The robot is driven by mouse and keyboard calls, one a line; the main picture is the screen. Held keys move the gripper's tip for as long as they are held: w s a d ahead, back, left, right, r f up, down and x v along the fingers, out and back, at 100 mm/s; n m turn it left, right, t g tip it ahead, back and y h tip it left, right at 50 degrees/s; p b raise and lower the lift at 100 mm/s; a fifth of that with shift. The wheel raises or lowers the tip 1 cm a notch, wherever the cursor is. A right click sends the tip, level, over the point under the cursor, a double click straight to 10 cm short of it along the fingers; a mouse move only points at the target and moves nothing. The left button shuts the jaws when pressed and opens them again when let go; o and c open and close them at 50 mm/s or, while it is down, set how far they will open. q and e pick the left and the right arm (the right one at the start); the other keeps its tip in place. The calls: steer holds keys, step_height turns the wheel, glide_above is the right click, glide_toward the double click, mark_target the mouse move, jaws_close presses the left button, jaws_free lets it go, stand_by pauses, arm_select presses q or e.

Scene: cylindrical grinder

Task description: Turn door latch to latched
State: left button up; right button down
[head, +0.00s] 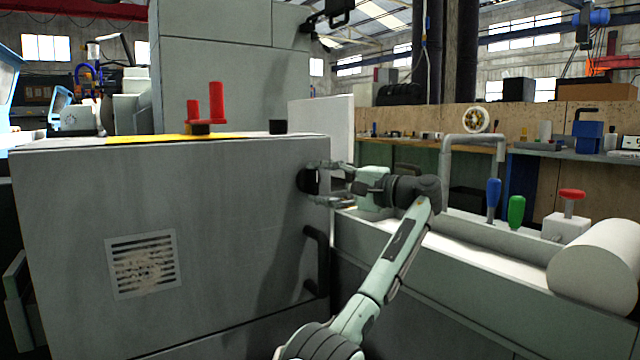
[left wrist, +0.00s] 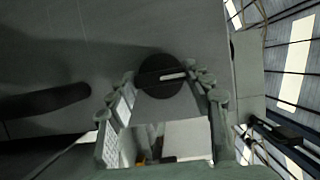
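The door latch (head: 307,180) is a round black knob near the upper right edge of the grey door (head: 220,215). In the left wrist view the latch (left wrist: 155,88) shows as a dark disc with a pale mark pointing sideways. My left gripper (head: 322,182) reaches it from the right, its fingers spread above and below the knob in the head view. In the left wrist view the left gripper (left wrist: 163,84) has one finger on each side of the disc. Whether the fingers touch the knob, I cannot tell. My right gripper is out of view.
A black bar handle (head: 316,262) sits on the door below the latch; it also shows in the left wrist view (left wrist: 45,101). Red posts (head: 216,103) stand on top of the cabinet. Blue and green levers (head: 516,211) and a white cylinder (head: 597,262) are at the right.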

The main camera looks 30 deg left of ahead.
arm_select(q)
steer(key=o, duration=0.4)
steer(key=shift+c, duration=0.2)
steer(key=d, duration=1.2)
